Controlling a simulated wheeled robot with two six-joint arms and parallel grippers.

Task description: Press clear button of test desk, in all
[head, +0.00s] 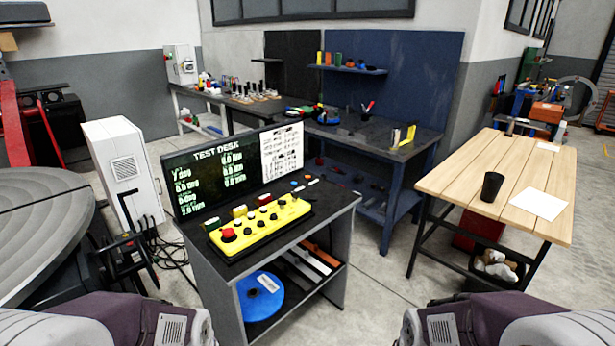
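The test desk (340,205) stands in the middle of the head view, with a dark top and grey sides. A yellow control box (262,232) lies on its top. It carries several buttons and knobs, among them a large red button (228,234) at its left end. Which button is the clear button is too small to tell. Behind the box stands a screen (212,170) headed "TEST DESK" with green readings. A white sheet (282,150) with small print covers its right part. Parts of my two arms show at the bottom corners. Neither gripper is in view.
A round grey table (40,230) is at the left, beside a white cabinet (122,165) with cables on the floor. A wooden table (470,175) with a black cup (491,187) stands at the right. A blue workbench (400,150) is behind. Floor is clear between desk and wooden table.

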